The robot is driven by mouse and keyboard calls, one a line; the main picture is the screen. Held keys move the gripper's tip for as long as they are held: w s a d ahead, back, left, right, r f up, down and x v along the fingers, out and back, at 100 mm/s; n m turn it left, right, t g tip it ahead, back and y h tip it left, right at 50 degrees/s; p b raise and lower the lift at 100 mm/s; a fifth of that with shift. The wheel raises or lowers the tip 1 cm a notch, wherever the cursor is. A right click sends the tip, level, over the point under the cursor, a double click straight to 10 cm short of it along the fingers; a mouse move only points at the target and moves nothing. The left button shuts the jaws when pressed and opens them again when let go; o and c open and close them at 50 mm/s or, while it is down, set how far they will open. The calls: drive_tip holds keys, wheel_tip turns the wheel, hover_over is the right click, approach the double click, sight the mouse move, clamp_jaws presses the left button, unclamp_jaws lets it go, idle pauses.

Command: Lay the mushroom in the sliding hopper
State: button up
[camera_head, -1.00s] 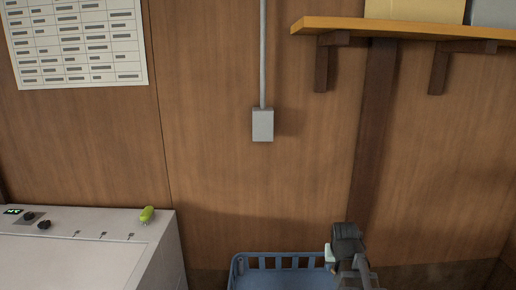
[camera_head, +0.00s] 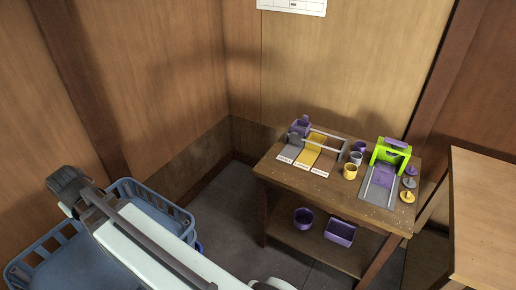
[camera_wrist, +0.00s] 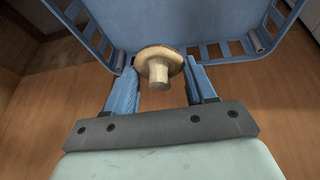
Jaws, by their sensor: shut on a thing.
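In the wrist view my gripper (camera_wrist: 160,72) is shut on a mushroom (camera_wrist: 158,63) with a pale brown cap and a short, thick stem. The stem points toward the camera. In the head view the mushroom cannot be made out. A purple box-shaped piece (camera_head: 300,126) stands at the back left of a wooden table (camera_head: 270,175), beside a rail and grey, yellow and brown labelled lanes; it may be the sliding hopper, but I cannot tell for sure. My arm is well to the left of that table.
A blue crate (camera_head: 180,212) stands at the left near my arm; a blue slatted wall (camera_wrist: 215,18) is behind the mushroom. The table also holds a green frame (camera_head: 388,153), a yellow cup (camera_head: 350,172) and small discs. Purple containers (camera_head: 340,232) sit on its lower shelf.

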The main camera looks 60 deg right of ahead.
drive_tip(key=s+d+f+m+g+h, duration=0.1)
drive_tip(key=s+d+m, duration=0.35)
drive_tip(key=d, duration=0.95)
drive_tip(key=s+d+f+m+h, duration=0.1)
drive_tip(key=s+d, duration=0.6)
drive_tip(key=d, duration=0.6)
drive_tip(key=s+d+m+g+h, duration=0.1)
drive_tip(key=s+d+m, duration=0.3)
drive_tip(key=d, duration=1)
drive_tip(key=s+d+f+m+g, duration=0.1)
drive_tip(key=s+d+f+m, duration=0.15)
drive_tip(key=s+d, duration=0.85)
drive_tip(key=s+d+f+m+g, duration=0.1)
drive_tip(key=s+d+m, duration=0.3)
drive_tip(key=s, duration=1.3)
drive_tip(key=s+d+f+m+g, duration=0.1)
drive_tip(key=s+d, duration=0.8)
drive_tip(key=s, duration=0.5)
drive_tip(key=shift+s+d+f+m+g, duration=0.3)
drive_tip(key=shift+d+f+m, duration=0.3)
drive_tip(key=shift+f, duration=1.1)
drive_tip(key=shift+s+d+f+m+g, duration=0.15)
drive_tip(key=shift+s+d+f+m, duration=0.4)
drive_tip(key=shift+f, duration=1.1)
drive_tip(key=shift+s+d+f+m+g, duration=0.1)
drive_tip(key=shift+d+f+m+g, duration=0.35)
drive_tip(key=shift+f, duration=1.25)
drive_tip(key=shift+d+f, duration=0.1)
drive_tip(key=shift+d, duration=0.15)
